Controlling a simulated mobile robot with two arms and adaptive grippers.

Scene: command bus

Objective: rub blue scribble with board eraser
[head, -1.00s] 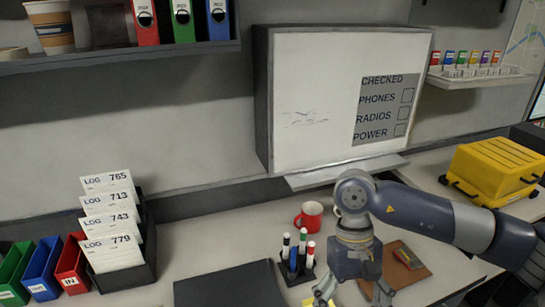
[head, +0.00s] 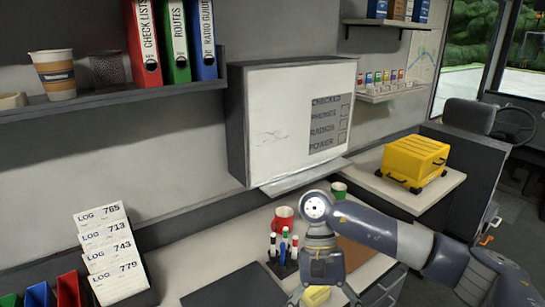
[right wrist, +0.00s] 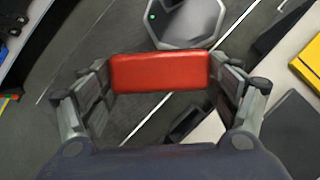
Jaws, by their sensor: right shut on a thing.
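The whiteboard (head: 285,95) hangs on the wall in the middle of the head view. A faint, thin scribble (head: 268,136) shows on its lower left; its colour is hard to tell. My right gripper (head: 324,298) is low over the desk in the head view, below and right of the board and well away from the scribble. The right wrist view shows its fingers shut on the ends of a red block, which looks like the board eraser (right wrist: 160,72). The eraser is not visible in the head view. My left gripper is out of view.
A red mug (head: 284,218) and a marker holder (head: 284,262) stand left of my right arm. A green cup (head: 338,190) is behind it. A yellow case (head: 414,160) sits at the right. A ledge (head: 300,176) runs under the board. A shelf (head: 110,100) is upper left.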

